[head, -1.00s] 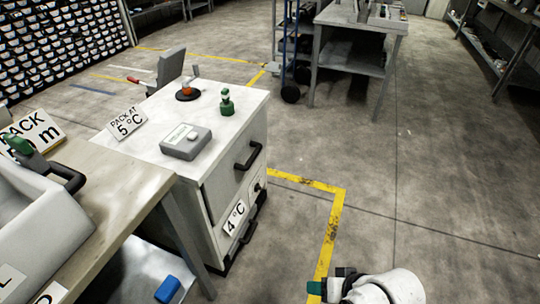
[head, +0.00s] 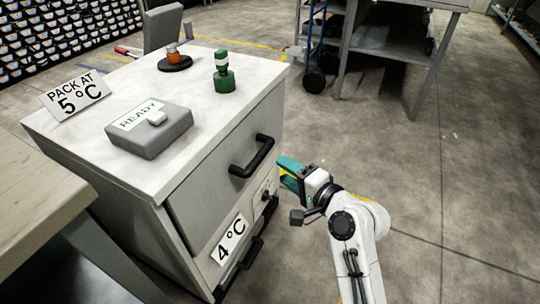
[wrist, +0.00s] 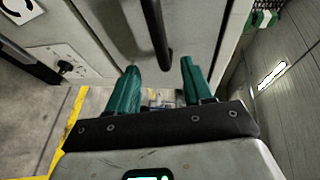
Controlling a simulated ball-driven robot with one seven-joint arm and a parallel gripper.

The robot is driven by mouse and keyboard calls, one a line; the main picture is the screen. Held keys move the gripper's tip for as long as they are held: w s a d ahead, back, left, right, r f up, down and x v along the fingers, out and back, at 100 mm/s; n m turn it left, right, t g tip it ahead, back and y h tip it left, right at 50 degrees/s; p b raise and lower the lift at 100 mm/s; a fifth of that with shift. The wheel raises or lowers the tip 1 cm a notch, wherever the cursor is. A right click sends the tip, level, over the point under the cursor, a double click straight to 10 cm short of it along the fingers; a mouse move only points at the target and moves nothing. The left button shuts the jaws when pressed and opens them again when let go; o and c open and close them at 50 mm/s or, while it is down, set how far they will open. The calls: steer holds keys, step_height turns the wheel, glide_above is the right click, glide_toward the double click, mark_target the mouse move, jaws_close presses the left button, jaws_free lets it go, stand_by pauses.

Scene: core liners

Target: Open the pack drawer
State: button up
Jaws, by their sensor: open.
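The white-topped cabinet (head: 90,130) stands at the left in the head view. Its upper drawer front (head: 205,190) is shut and has a black bar handle (head: 252,156). My gripper (head: 284,172) has green fingers and is open, just right of this handle. In the wrist view the black handle (wrist: 157,35) runs between and beyond my two open fingers (wrist: 160,85). I cannot tell whether the fingers touch it. Below, a "4 °C" label (head: 228,239) and a small panel with a black knob (head: 265,196) sit on the cabinet front.
On the cabinet top are a grey box marked READY (head: 150,128), a green object (head: 223,75), an orange-topped item (head: 174,58) and a "PACK AT 5 °C" sign (head: 75,93). A beige table (head: 35,195) stands at left.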

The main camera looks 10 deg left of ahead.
mark_target(261, 156)
steer(key=shift+b+x, duration=1.9)
steer(key=shift+x, duration=3.35)
steer(key=shift+s, duration=0.1)
steer(key=shift+f, duration=0.1)
jaws_close()
